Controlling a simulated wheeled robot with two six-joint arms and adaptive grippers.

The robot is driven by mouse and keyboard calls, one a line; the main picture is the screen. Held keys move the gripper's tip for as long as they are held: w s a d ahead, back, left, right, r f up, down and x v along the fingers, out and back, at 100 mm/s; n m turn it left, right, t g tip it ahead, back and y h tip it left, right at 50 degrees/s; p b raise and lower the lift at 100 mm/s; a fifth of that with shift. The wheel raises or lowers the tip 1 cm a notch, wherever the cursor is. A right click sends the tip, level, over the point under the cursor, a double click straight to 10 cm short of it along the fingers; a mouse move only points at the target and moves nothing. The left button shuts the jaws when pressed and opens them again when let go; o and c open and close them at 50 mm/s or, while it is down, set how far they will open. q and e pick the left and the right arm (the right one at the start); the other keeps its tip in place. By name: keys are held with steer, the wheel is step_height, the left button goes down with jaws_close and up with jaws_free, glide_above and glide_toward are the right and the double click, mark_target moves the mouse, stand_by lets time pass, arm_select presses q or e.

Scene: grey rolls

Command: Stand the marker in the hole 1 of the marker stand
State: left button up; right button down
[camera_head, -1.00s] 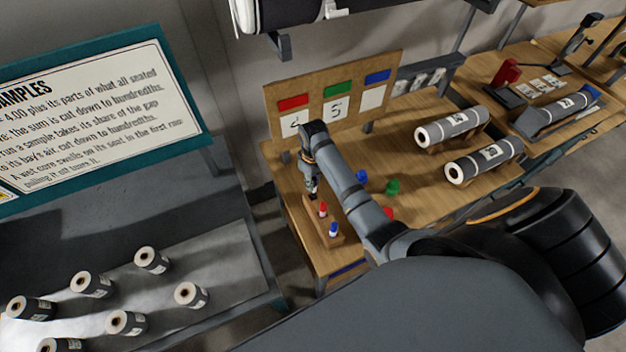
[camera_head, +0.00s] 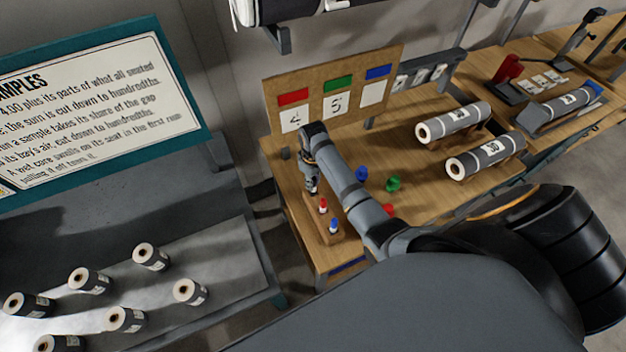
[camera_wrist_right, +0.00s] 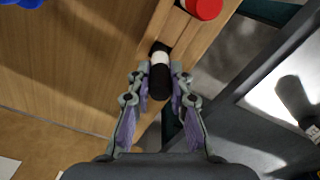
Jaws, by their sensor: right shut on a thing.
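The marker stand (camera_head: 331,238) is a narrow wooden block at the left end of the table. A red-capped marker (camera_head: 323,206) and a blue-capped marker (camera_head: 333,226) stand in it. My right gripper (camera_head: 313,190) is over the stand's far end. In the right wrist view, its fingers (camera_wrist_right: 160,82) are shut on a marker with a black end (camera_wrist_right: 160,84) and a white body (camera_wrist_right: 160,60). The white body meets a dark hole at the end of the wooden stand (camera_wrist_right: 186,34). How deep it sits is unclear. My left gripper is out of view.
A blue piece (camera_head: 361,178), a green piece (camera_head: 393,184) and a red piece (camera_head: 388,210) lie right of my forearm. A board (camera_head: 330,90) with coloured labels stands behind. Grey rolls (camera_head: 486,156) rest on cradles to the right.

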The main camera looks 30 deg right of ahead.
steer(key=shift+f+b, duration=0.3)
steer(key=shift+f, duration=0.35)
steer(key=c, duration=1.1)
jaws_free()
steer(key=shift+c, duration=0.2)
steer(key=shift+r, duration=0.1)
step_height(320, 180, up, 12)
steer(key=shift+f, duration=0.1)
steer(key=shift+s+f, duration=0.1)
